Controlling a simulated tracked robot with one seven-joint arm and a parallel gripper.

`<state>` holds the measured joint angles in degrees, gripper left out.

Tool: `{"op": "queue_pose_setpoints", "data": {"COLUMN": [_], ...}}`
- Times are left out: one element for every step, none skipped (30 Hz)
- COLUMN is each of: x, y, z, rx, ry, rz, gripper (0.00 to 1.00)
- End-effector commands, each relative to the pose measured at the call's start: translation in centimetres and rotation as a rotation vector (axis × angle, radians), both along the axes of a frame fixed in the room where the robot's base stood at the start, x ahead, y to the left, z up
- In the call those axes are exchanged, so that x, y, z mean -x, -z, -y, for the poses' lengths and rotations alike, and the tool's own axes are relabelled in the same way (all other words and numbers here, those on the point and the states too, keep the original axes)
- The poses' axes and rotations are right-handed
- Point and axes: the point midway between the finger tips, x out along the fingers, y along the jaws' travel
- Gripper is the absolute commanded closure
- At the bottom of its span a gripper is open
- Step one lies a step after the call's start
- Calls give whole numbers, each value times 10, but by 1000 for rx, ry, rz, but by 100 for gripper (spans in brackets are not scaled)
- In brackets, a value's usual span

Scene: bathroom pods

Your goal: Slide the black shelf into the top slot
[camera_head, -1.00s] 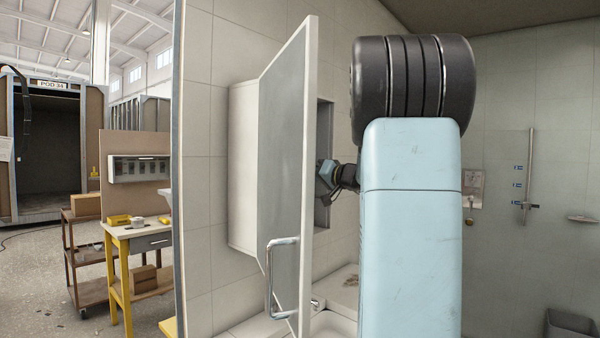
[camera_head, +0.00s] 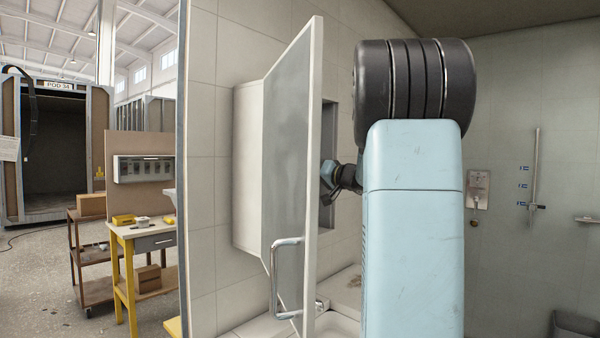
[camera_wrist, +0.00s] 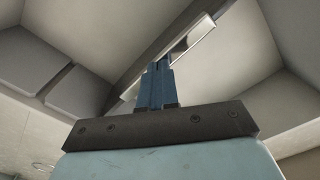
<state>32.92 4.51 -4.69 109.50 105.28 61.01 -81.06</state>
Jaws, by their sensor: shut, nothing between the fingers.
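The wall cabinet (camera_head: 247,175) is white, with its grey-faced door (camera_head: 290,150) swung open toward me. The door hides most of the cabinet's inside in the head view. My wrist (camera_head: 343,178) reaches behind the door edge, and the fingers are hidden there. In the wrist view my gripper (camera_wrist: 158,68) is shut and empty, its blue fingers close together. A dark slanted bar (camera_wrist: 165,38) with a pale strip lies just beyond the fingertips; I cannot tell whether it is the black shelf or whether the fingers touch it. No slot can be made out.
The door's metal handle (camera_head: 285,275) sticks out toward me. A basin (camera_head: 335,325) lies below the cabinet. A shower rail (camera_head: 533,170) is on the right wall. A yellow-legged workbench (camera_head: 140,240) stands outside at the left. Pale surfaces close around the fingers in the wrist view.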

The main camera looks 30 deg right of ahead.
Motion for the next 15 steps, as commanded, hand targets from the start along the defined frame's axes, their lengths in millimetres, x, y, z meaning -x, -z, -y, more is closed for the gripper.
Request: {"op": "queue_pose_setpoints", "data": {"x": [1, 2, 4, 5, 7, 10, 12, 14, 17, 20, 22, 25, 26, 27, 28], "y": [0, 0, 0, 0, 0, 0, 0, 0, 0, 0, 0, 0, 0, 0, 0], "z": [0, 1, 1, 2, 3, 3, 4, 5, 6, 7, 8, 9, 10, 10, 10], "rx": [0, 0, 0, 0, 0, 0, 0, 0, 0, 0, 0, 0, 0, 0, 0], "ry": [0, 0, 0, 0, 0, 0, 0, 0, 1, 1, 1, 1, 1, 1, 1], "rz": [0, 0, 0, 0, 0, 0, 0, 0, -1, -1, -1, -1, 1, 1, 1], "gripper": [100, 100, 100, 100, 100, 100, 100, 100, 100, 100, 100, 100, 100, 100, 100]}}
